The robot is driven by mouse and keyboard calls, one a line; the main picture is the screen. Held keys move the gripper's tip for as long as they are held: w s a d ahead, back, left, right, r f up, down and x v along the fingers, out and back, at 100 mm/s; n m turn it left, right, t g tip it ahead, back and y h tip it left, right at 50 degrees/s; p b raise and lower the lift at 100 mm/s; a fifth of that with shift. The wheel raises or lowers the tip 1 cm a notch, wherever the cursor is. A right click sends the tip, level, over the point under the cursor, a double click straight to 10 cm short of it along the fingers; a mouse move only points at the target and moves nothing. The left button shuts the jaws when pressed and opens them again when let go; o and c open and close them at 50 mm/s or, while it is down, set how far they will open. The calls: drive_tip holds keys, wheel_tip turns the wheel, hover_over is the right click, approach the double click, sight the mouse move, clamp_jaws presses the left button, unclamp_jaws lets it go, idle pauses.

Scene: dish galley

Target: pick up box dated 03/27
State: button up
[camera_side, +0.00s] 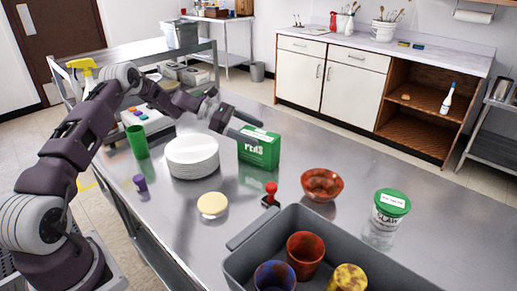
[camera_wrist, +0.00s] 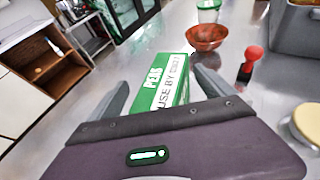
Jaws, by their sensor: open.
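A green and white box marked PEAS (camera_side: 259,152) stands on the steel table, right of the plate stack. My gripper (camera_side: 260,132) is open and empty at the upper left of the box. In the wrist view its two fingers (camera_wrist: 163,88) appear on either side of the box, with gaps. I cannot tell how far down the fingers reach.
A plate stack (camera_side: 192,158) stands close left of the box. A red-handled stamp (camera_side: 271,194), red bowl (camera_side: 322,184), green-lidded tub (camera_side: 390,210) and grey bin (camera_side: 237,264) with cups lie nearer or to the right. A green cup (camera_side: 137,142) stands left.

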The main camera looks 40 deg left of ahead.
drive_tip(key=shift+s, duration=0.1)
clamp_jaws()
idle(0.4)
